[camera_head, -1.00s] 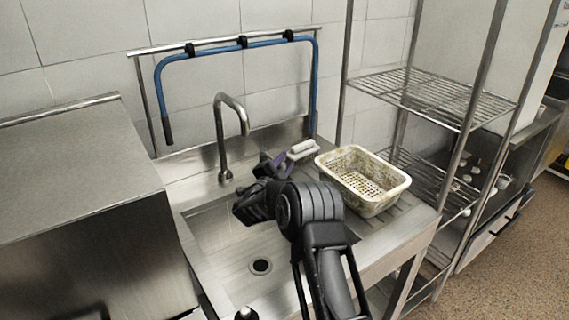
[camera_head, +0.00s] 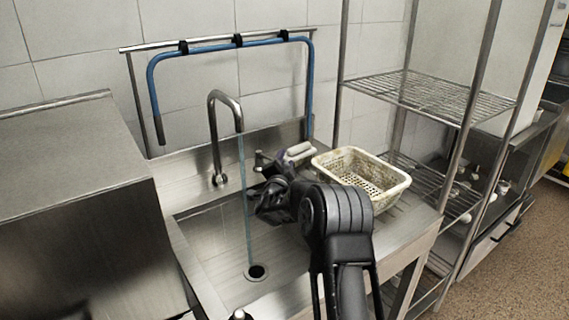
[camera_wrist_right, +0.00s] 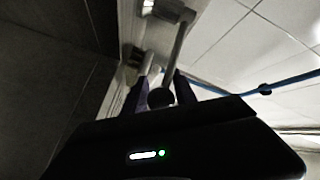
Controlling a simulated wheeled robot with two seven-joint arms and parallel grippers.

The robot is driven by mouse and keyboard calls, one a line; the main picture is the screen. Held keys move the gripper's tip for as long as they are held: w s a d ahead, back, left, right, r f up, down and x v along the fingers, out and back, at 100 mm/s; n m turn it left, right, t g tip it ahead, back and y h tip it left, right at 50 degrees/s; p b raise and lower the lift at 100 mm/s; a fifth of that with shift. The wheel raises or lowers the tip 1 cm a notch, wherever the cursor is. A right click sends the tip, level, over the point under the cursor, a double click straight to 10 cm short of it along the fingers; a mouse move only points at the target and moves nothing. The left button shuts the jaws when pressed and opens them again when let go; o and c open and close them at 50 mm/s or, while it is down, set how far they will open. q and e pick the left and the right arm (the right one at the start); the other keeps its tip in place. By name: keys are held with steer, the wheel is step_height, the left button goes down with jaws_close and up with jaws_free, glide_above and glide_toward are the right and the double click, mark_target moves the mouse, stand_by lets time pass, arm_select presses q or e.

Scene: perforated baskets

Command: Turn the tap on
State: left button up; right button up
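The metal tap (camera_head: 214,128) has a tall curved spout at the back of the sink. A thin stream of water (camera_head: 246,205) falls from its mouth to the drain (camera_head: 256,272). My right gripper (camera_head: 279,160) is right of the tap, near a small metal lever (camera_head: 259,161). In the right wrist view, the purple fingertips of my right gripper (camera_wrist_right: 160,88) are apart. A dark round knob (camera_wrist_right: 159,97) shows between them; I cannot tell whether they touch it. My left gripper is not in view.
The sink basin (camera_head: 205,235) is below the spout. A dirty white perforated basket (camera_head: 335,178) stands on the drainboard at right. A wire shelf rack (camera_head: 425,98) stands further right. A blue hose (camera_head: 215,48) hangs on a rail behind, and a steel cabinet (camera_head: 70,170) is at left.

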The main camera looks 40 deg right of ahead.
steer(key=o, duration=0.3)
steer(key=shift+a, duration=0.1)
steer(key=b+v, duration=0.1)
steer(key=v, duration=0.6)
steer(key=shift+s+a, duration=0.2)
steer(key=shift+s, duration=0.05)
steer(key=shift+c, duration=0.2)
